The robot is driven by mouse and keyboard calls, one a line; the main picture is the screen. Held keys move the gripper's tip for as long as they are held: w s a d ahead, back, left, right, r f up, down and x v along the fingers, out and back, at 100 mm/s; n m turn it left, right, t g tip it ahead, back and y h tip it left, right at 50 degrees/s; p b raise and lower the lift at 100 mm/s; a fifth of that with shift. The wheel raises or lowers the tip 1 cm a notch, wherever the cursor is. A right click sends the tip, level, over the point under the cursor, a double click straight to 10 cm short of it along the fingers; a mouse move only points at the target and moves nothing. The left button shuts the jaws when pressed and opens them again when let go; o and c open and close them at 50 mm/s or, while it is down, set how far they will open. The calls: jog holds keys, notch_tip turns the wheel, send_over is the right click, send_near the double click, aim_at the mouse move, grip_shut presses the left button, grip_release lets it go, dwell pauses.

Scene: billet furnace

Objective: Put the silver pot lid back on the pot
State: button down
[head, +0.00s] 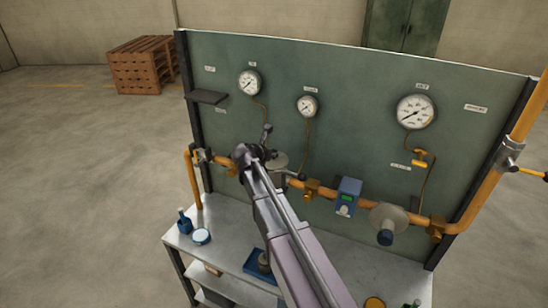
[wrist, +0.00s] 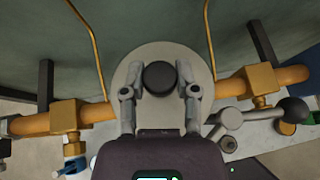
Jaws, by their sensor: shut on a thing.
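My gripper (wrist: 160,68) is shut on the knob, one finger on each side. I cannot clearly make out the pot. A small dark grey cylinder (head: 264,262) stands in a blue tray on the bench, partly hidden by my arm; I cannot tell whether it is the pot.
An orange pipe (head: 325,194) with fittings runs across the panel (head: 330,80), close to the lid. A blue meter (head: 347,196) and a grey disc with a blue knob (head: 388,218) are at right. A blue bottle (head: 184,222) and round tin (head: 201,236) stand on the bench's left.

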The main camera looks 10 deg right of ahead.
jog(key=shift+f+b, duration=0.45)
jog(key=shift+f, duration=0.05)
jog(key=shift+c, duration=1.8)
grip_release()
jog(key=shift+r, duration=0.1)
jog(key=shift+r+p, duration=0.5)
jog(key=shift+p, duration=0.1)
jog(key=p+v, duration=0.5)
jog(key=v, duration=0.7)
jog(key=shift+f, duration=0.2)
jog(key=shift+s, duration=0.1)
